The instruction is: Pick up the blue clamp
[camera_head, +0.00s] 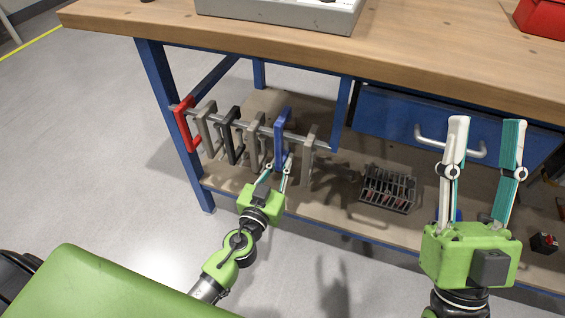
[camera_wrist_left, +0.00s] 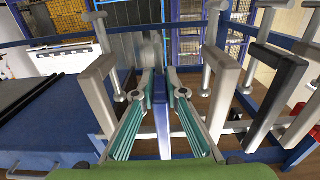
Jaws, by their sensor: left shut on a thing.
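The blue clamp (camera_head: 281,125) hangs on the rail under the workbench, in a row with other clamps in the head view. My left gripper (camera_head: 279,164) reaches up from below and is shut on the lower part of the blue clamp. In the left wrist view the clamp (camera_wrist_left: 160,118) shows edge-on as a narrow blue strip between the two fingers. Its far end is hard to make out there. My right gripper (camera_head: 485,125) is open and empty, fingers up, in front of the blue drawer.
A red clamp (camera_head: 184,125), a black clamp (camera_head: 232,135) and several grey clamps hang on the same rail, with a grey one (camera_head: 309,155) close to the right. A dark rack (camera_head: 387,188) stands on the lower shelf. The wooden tabletop (camera_head: 300,45) overhangs the rail.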

